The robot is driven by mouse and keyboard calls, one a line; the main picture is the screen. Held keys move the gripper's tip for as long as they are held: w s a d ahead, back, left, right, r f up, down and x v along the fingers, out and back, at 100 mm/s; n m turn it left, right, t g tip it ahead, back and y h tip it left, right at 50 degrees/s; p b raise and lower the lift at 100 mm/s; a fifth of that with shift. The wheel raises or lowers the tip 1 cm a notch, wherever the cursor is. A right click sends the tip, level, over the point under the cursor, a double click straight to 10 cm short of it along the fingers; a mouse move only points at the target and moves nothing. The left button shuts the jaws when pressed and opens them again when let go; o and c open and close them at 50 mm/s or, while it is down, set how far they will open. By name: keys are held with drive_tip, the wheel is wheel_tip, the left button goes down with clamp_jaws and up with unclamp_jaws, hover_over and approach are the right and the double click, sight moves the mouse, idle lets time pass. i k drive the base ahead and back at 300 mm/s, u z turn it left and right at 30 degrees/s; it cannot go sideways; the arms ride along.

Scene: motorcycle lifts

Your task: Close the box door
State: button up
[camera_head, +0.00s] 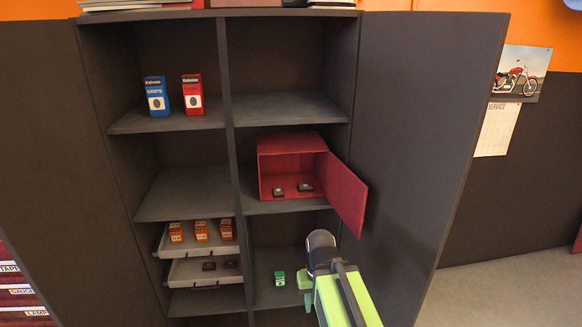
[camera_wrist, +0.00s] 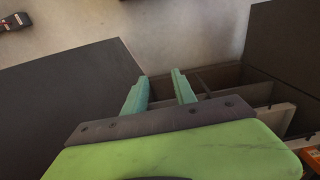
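A red box (camera_head: 292,144) sits on the middle right shelf of the dark cabinet, its front open. Its red door (camera_head: 345,195) is swung out to the right and stands wide open. Two small dark items (camera_head: 292,190) lie inside the box. My gripper (camera_head: 304,283) is in front of the cabinet, below the box and its door, and touches neither. In the wrist view the two teal fingers of my gripper (camera_wrist: 160,76) are apart with nothing between them. The red box cannot be made out in the wrist view.
The large cabinet door (camera_head: 425,140) stands open at the right. A blue carton (camera_head: 156,96) and a red carton (camera_head: 192,94) stand on the upper left shelf. Two drawers (camera_head: 203,272) with small items stick out at the lower left. A green item (camera_head: 279,278) stands on the lower right shelf.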

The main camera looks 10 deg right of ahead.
sight(346, 193)
drive_tip(key=u, duration=0.05)
drive_tip(key=k, duration=0.55)
drive_tip(key=z, duration=2.35)
drive_tip(key=k, duration=1.2)
drive_tip(key=u, duration=2.4)
drive_tip(key=i, duration=1)
